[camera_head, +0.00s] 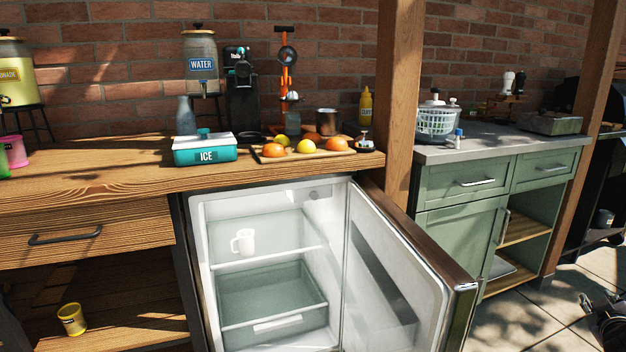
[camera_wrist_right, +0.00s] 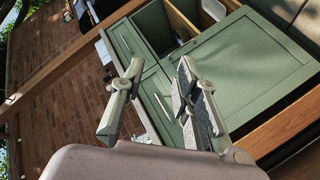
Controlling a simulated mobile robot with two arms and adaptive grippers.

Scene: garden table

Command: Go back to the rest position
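My right gripper (camera_head: 608,322) shows partly at the lower right edge of the head view, over the paved floor and away from the counters. In the right wrist view its two fingers (camera_wrist_right: 158,95) stand apart with nothing between them, so it is open and empty. My left gripper is not in view. A small fridge (camera_head: 196,270) stands under the wooden counter with its door (camera_head: 400,270) swung open to the right. A white mug (camera_head: 244,242) stands on the fridge's upper shelf.
The wooden counter (camera_head: 90,175) holds a teal ICE box (camera_head: 205,153), a board of fruit and drink dispensers. A wooden post (camera_head: 397,100) separates it from the green cabinet (camera_head: 455,240).

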